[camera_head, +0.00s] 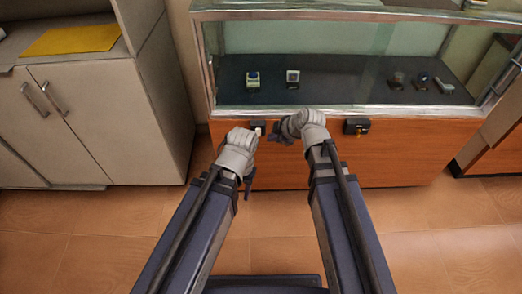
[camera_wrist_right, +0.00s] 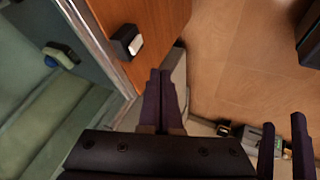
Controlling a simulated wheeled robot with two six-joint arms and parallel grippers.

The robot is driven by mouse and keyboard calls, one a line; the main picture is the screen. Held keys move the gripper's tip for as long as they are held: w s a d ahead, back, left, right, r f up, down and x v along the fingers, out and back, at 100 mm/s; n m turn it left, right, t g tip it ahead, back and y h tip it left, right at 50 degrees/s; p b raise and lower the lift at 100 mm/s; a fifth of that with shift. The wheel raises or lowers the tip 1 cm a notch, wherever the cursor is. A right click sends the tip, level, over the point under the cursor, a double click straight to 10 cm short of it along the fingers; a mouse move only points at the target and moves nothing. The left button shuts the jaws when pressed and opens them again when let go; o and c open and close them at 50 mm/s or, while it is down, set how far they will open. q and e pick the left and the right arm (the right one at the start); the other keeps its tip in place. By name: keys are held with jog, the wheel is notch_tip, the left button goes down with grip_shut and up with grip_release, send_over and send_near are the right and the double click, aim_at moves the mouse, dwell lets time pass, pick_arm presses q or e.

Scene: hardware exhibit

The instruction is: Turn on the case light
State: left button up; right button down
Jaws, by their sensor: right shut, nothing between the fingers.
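The glass display case (camera_head: 320,113) has an orange wood front. On that front sits the switch, a small black box with a white rocker (camera_head: 259,128); it shows larger in the right wrist view (camera_wrist_right: 128,42). My right gripper (camera_head: 277,136) points left just to the right of the switch, shut and empty. In the right wrist view its closed fingertips (camera_wrist_right: 160,74) are apart from the switch. My left gripper (camera_head: 248,184) hangs below and left of the switch, fingers down. Its two fingers show spaced apart in the right wrist view (camera_wrist_right: 283,145).
A black box with a brass-coloured part (camera_head: 356,127) is on the case front, right of my right gripper. A pale cabinet (camera_head: 90,110) with a yellow sheet (camera_head: 72,40) stands left. Tiled floor is open.

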aim_at(261, 133)
jog(key=shift+d+f, duration=0.1)
jog(key=shift+f, duration=0.15)
jog(key=shift+f, duration=0.1)
jog(key=w+a+f+b, duration=0.1)
jog(key=w+f+b, duration=0.1)
jog(key=w+a+f+b, duration=0.1)
jog(key=w+f+b, duration=0.1)
jog(key=w+b, duration=0.1)
jog(key=w+a+f+b, duration=0.2)
jog(key=w+f, duration=0.1)
jog(key=shift+w, duration=0.4)
dwell(0.4)
